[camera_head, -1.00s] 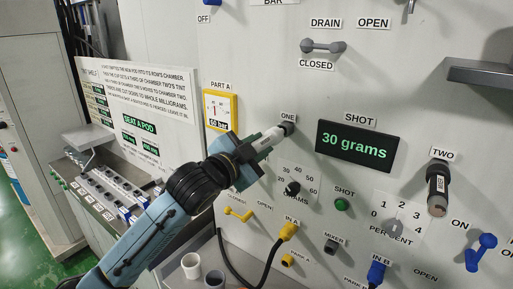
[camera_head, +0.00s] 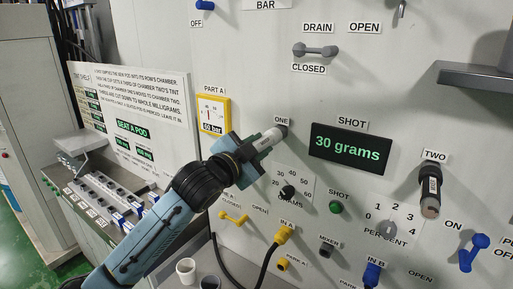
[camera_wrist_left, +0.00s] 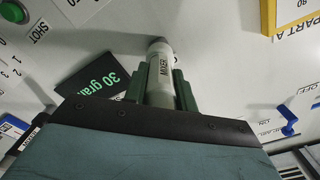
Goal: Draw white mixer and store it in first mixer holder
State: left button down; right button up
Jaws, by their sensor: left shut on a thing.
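The white mixer (camera_head: 265,142) is a pale cylinder at the outlet labelled ONE (camera_head: 281,129) on the upright panel. My left gripper (camera_head: 247,158) is shut on it, and its far end meets the outlet; I cannot tell whether it is still seated. In the left wrist view the mixer (camera_wrist_left: 161,70) carries the word MIXER and sits between the green fingers (camera_wrist_left: 161,88). I cannot identify the first mixer holder for certain. My right gripper is not in view.
A rack (camera_head: 104,193) stands at the left under a sign. Cups (camera_head: 186,268) stand below. A grey ledge (camera_head: 478,75) juts out at the upper right.

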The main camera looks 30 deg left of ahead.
pick_arm(q)
jog(key=shift+w+r, duration=0.1)
jog(key=shift+w, duration=0.1)
dwell(0.3)
jog(key=c, duration=1.1)
grip_release()
jog(key=shift+w, duration=0.15)
jog(key=shift+o, duration=0.2)
jog(key=shift+s, duration=0.25)
